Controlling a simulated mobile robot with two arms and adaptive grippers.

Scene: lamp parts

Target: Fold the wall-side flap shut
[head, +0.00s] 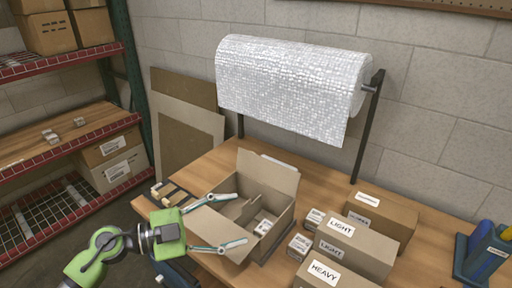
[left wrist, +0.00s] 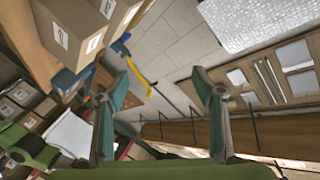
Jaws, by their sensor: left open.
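The open cardboard box (head: 277,229) sits on the table below the bubble wrap roll. Its wall-side flap (head: 268,172) stands up at the far edge, tilted and not folded over the opening. Another flap (head: 214,231) spreads outward on the left side. A small labelled carton (head: 264,226) shows inside, beside cardboard dividers. My left gripper (head: 240,218) is open, with its fingers spread at the left side of the box, one farther back and one nearer. I cannot tell whether they touch it. In the left wrist view the open gripper (left wrist: 160,85) shows nothing between its fingers.
The bubble wrap roll (head: 290,84) hangs on a black stand (head: 368,130) behind the box. Closed cartons labelled LIGHT (head: 355,246) and HEAVY (head: 333,276) stand to the right. A blue bin (head: 483,257) is at the far right. Red shelving (head: 70,150) stands on the left.

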